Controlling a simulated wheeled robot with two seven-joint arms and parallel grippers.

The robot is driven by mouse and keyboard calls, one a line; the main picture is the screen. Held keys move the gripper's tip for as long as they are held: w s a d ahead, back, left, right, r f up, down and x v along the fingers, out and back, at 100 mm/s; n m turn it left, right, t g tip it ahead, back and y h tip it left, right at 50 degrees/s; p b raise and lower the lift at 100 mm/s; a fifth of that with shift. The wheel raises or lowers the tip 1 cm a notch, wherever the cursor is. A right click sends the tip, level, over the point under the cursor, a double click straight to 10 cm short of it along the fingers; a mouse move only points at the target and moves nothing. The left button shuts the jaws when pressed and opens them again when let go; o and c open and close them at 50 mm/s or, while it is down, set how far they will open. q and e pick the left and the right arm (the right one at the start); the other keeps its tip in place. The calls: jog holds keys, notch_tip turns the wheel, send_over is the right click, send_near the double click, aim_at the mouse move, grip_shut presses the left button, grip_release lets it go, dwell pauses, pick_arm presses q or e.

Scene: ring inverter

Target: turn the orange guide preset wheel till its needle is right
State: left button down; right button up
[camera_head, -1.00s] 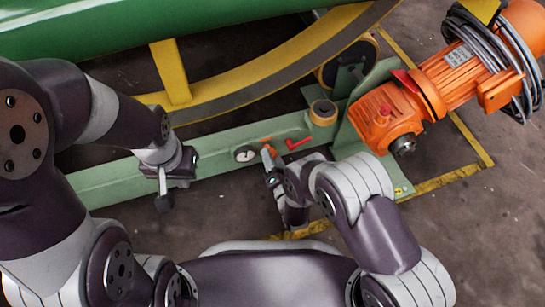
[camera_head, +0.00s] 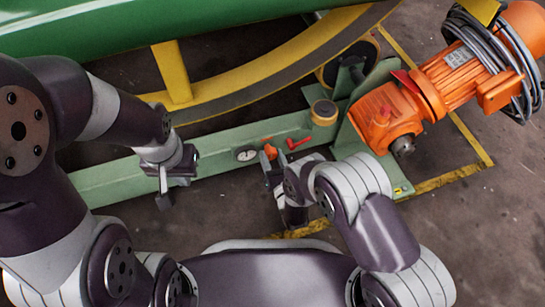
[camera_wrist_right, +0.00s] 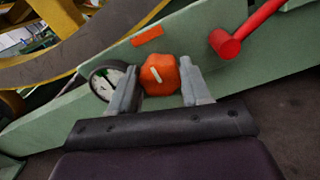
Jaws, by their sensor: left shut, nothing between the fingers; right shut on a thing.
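The orange wheel (camera_head: 270,151) is a faceted knob with a white mark, on the face of the green beam. It shows large in the right wrist view (camera_wrist_right: 158,75). My right gripper (camera_head: 272,160) is shut on it, one finger on each side in the wrist view (camera_wrist_right: 159,84). The round white gauge (camera_head: 246,154) sits just left of the wheel. In the wrist view the gauge (camera_wrist_right: 106,80) shows a green patch near its top, and the left finger partly covers it; the needle's exact reading is unclear. My left gripper (camera_head: 164,200) is shut and empty, in front of the beam further left.
A red lever (camera_head: 299,143) sits on the green beam (camera_head: 110,182) just right of the wheel; it is close in the wrist view (camera_wrist_right: 245,28). An orange motor (camera_head: 400,110) stands to the right. A yellow curved rail (camera_head: 270,70) passes behind. Floor in front is open.

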jog(key=shift+f, duration=0.1)
dwell(0.3)
jog(key=o, duration=1.1)
jog(key=shift+c, duration=0.2)
